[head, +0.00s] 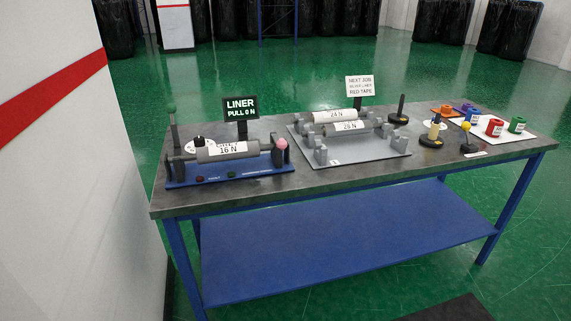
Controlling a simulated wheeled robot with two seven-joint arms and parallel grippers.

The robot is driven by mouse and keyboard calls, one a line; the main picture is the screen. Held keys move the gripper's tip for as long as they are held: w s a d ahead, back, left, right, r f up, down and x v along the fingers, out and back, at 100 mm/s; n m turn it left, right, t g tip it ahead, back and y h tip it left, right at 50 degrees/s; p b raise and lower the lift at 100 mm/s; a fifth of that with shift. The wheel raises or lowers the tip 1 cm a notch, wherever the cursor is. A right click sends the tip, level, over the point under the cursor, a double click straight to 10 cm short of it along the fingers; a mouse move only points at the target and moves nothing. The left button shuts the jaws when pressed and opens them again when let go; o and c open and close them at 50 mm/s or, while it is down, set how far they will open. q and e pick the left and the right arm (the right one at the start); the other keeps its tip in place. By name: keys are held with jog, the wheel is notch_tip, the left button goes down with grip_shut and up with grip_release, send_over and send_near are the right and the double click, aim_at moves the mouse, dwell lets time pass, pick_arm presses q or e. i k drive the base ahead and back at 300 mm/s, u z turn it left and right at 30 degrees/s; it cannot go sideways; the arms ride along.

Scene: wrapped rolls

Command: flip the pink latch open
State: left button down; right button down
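The pink latch (281,143) is a small rounded pink piece on top of the dark post at the right end of the blue-based roller stand (185,180). The stand is at the left of the table and carries a grey roll (206,152) labelled 16 N. The latch appears to sit over the right end of the roll, but it is too small to tell whether it is open or closed. Neither of my grippers is in view.
The metal table (420,168) has a blue lower shelf. A LINER sign (240,107) stands behind the stand. A grey rack (372,155) with two rolls is to its right. Spools and coloured tape rolls sit at the right end. A white wall (80,190) is at left.

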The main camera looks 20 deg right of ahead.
aim_at(281, 144)
jog(key=z, duration=0.4)
jog(key=i, duration=1.05)
jog(key=u, duration=0.15)
